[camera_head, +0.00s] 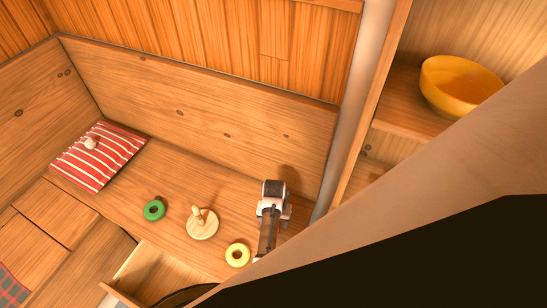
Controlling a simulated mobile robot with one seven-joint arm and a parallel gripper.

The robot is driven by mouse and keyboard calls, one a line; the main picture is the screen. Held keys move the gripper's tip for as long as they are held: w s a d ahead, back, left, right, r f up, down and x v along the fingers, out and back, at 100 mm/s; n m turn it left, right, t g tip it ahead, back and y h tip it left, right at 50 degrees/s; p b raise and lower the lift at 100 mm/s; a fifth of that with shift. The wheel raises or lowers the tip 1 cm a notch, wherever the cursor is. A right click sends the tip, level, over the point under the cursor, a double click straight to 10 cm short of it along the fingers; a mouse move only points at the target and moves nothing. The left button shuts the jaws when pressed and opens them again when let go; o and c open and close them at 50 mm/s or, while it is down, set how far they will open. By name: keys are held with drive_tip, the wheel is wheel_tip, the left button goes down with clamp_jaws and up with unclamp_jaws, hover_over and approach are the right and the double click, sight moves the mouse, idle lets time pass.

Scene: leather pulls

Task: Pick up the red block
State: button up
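No red block can be made out in the head view. The large beige and black shape at lower right hides that part of the scene.
A striped cushion (98,157) lies far left. An open drawer (150,272) is below. A yellow bowl (458,85) stands on a shelf.

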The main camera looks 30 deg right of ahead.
drive_tip(key=c, duration=1.1)
drive_tip(key=shift+o, duration=0.2)
drive_tip(key=shift+r, duration=0.1)
wheel_tip(320, 180, up, 20)
drive_tip(key=p, duration=0.4)
drive_tip(key=shift+p, duration=0.3)
